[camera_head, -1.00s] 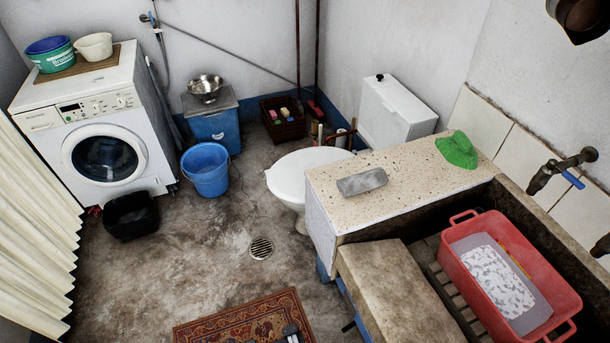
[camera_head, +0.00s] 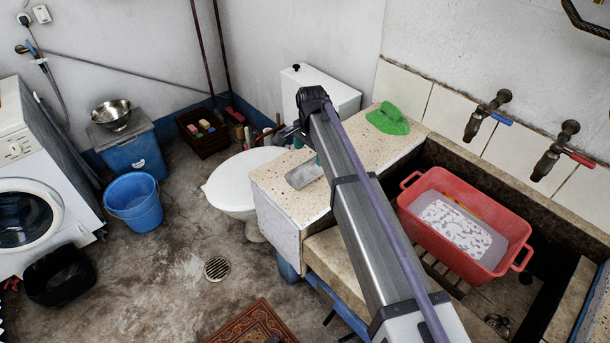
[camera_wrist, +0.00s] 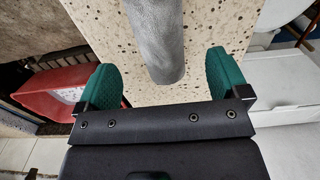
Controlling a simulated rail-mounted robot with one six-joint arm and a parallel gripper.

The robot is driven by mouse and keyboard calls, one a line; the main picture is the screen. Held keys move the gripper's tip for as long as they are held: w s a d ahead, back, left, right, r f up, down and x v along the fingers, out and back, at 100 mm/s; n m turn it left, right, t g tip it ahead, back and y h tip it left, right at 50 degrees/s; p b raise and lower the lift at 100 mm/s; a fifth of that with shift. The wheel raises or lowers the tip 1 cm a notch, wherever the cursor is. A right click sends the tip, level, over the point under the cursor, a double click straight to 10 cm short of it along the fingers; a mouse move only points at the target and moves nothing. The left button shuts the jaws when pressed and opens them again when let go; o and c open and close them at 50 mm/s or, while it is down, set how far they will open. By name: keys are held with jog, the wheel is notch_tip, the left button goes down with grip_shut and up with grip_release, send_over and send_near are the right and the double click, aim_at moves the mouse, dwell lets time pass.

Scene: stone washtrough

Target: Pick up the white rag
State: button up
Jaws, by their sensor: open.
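A light grey, rolled or folded rag-like piece (camera_head: 304,173) lies on the speckled counter (camera_head: 272,190); it is the nearest match to a white rag, though it looks grey. In the wrist view the same grey piece (camera_wrist: 157,38) lies between and ahead of my fingers. My gripper (camera_wrist: 162,66) is open, with its two green fingers spread on either side of the piece's near end. I cannot tell whether they touch it or how high they are above the counter. In the head view, my arm partly hides the fingers and the counter.
A green cloth (camera_head: 387,119) lies at the counter's back edge. A red tub (camera_head: 408,200) with whitish, patchy contents stands in the stone trough (camera_head: 550,290) to the right. Two taps (camera_head: 486,117) stick out above it. A toilet (camera_head: 240,180) stands left of the counter.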

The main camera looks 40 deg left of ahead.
aim_at(310, 170)
notch_tip(310, 170, down, 9)
jog(key=b, duration=0.7)
jog(key=shift+a, duration=0.1)
jog(key=shift+r, duration=0.3)
jog(key=c, duration=1.1)
